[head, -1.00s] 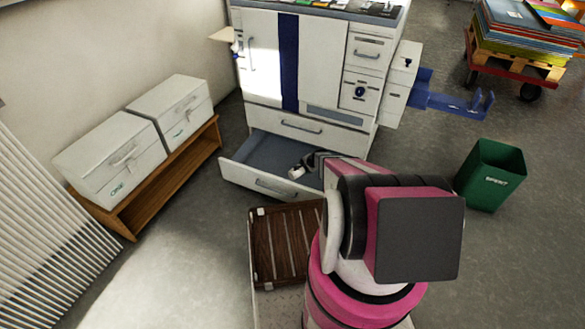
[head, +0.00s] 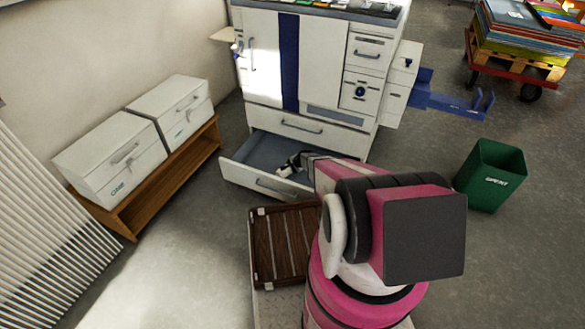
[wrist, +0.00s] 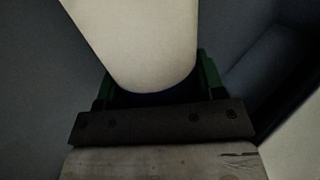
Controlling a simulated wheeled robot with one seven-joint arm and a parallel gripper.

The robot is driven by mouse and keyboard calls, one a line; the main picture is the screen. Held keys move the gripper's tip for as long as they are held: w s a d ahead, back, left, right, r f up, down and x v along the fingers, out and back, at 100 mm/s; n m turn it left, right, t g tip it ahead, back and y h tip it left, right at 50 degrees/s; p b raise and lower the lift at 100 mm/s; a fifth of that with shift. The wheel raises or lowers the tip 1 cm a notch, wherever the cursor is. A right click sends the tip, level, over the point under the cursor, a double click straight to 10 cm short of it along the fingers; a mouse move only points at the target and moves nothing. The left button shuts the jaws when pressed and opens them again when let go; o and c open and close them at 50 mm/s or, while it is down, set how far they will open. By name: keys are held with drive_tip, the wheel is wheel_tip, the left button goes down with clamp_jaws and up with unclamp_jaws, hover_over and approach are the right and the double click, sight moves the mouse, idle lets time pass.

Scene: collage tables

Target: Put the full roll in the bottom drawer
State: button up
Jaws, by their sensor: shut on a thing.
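The bottom drawer (head: 240,178) of the white cabinet is pulled open, with a dark blue-grey inside. My gripper (head: 293,165) reaches down into the drawer's opening, towards its right part. In the wrist view, my gripper (wrist: 155,92) is shut on the full roll (wrist: 140,40), a smooth cream-white cylinder between green finger pads. Its far end runs out of the top of the picture. In the head view the roll is too small and too covered by my arm to make out clearly. Whether it touches the drawer floor cannot be told.
The white cabinet (head: 262,60) has a shut drawer (head: 300,125) above the open one. A brown slatted wooden panel (head: 282,240) lies in front. A green bin (head: 490,176) stands at right. Two white boxes (head: 112,160) rest on a wooden bench (head: 170,180) at left.

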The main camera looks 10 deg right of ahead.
drive_tip(key=shift+f, duration=0.35)
drive_tip(key=shift+f, duration=0.25)
drive_tip(key=o, duration=1)
drive_tip(key=shift+o, duration=0.2)
